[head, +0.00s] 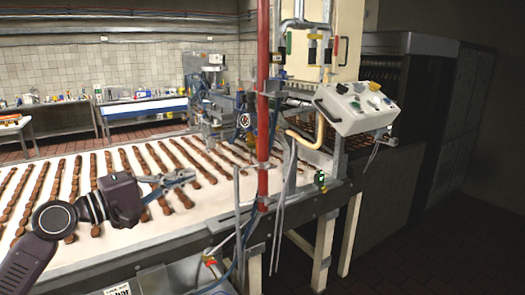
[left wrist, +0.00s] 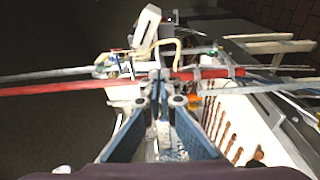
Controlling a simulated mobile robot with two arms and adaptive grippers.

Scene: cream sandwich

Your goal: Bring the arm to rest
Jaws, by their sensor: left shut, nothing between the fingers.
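My left arm comes in from the lower left of the head view. Its gripper (head: 184,177) is held over the white conveyor, pointing right, with blue-grey fingers shut and nothing between them. In the left wrist view the fingers (left wrist: 160,104) reach up from the bottom centre. The red pipe and machine parts show beyond them. Whether the gripper touches anything below cannot be told. My right gripper does not show in either view.
A white conveyor (head: 130,252) carries rows of brown sandwich pieces. A red upright pipe (head: 263,110) stands right of the gripper. A white control box (head: 352,108) and a dark machine (head: 400,175) stand farther right. Benches (head: 145,106) line the tiled back wall.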

